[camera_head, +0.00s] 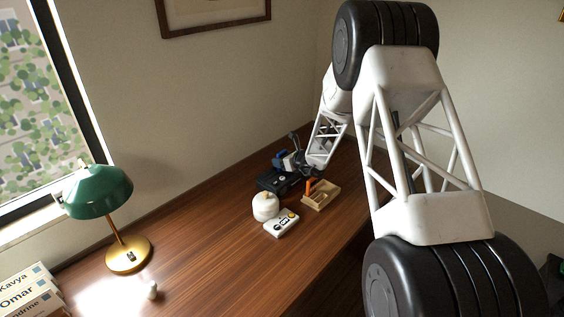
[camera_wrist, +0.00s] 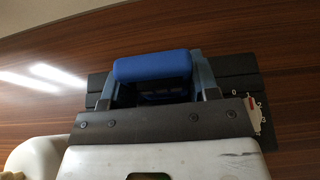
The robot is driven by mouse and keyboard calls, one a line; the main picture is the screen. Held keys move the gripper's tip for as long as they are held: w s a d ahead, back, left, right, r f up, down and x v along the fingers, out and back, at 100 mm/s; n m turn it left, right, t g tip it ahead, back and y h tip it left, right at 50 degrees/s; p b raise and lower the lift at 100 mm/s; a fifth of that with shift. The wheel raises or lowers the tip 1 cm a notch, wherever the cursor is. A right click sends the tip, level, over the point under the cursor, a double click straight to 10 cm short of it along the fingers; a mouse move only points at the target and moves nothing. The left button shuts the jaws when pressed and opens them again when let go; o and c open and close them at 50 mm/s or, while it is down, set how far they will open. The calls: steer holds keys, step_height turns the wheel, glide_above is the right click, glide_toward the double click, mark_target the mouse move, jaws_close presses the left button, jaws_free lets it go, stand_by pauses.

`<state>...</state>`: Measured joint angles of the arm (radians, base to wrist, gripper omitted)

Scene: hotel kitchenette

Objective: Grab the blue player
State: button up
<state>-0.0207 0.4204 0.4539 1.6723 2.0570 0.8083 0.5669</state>
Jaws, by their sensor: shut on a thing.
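The blue player (camera_wrist: 153,67) is a rounded blue block at the tip of my gripper (camera_wrist: 158,84) in the wrist view. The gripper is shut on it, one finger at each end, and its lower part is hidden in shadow. In the head view the blue player (camera_head: 280,158) shows as a small blue shape beside my gripper (camera_head: 289,160), close to the far side of the desk. I cannot tell whether it touches the black device beneath it.
A black device (camera_head: 270,181) with a dial lies under the gripper. Nearby on the desk (camera_head: 205,234) are a wooden tray (camera_head: 322,203) with an orange item, a white round jar (camera_head: 264,209) and a white button box (camera_head: 281,224). A green lamp (camera_head: 98,190) stands left.

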mark_target(283, 154)
step_height(283, 154, up, 3)
steer(key=shift+f, duration=0.1)
steer(key=shift+s, duration=0.3)
steer(key=s+d+r, duration=0.1)
steer(key=s+d, duration=0.1)
steer(key=s, duration=1.3)
steer(key=shift+r, duration=0.35)
steer(key=shift+s+d, duration=0.1)
steer(key=shift+d, duration=0.1)
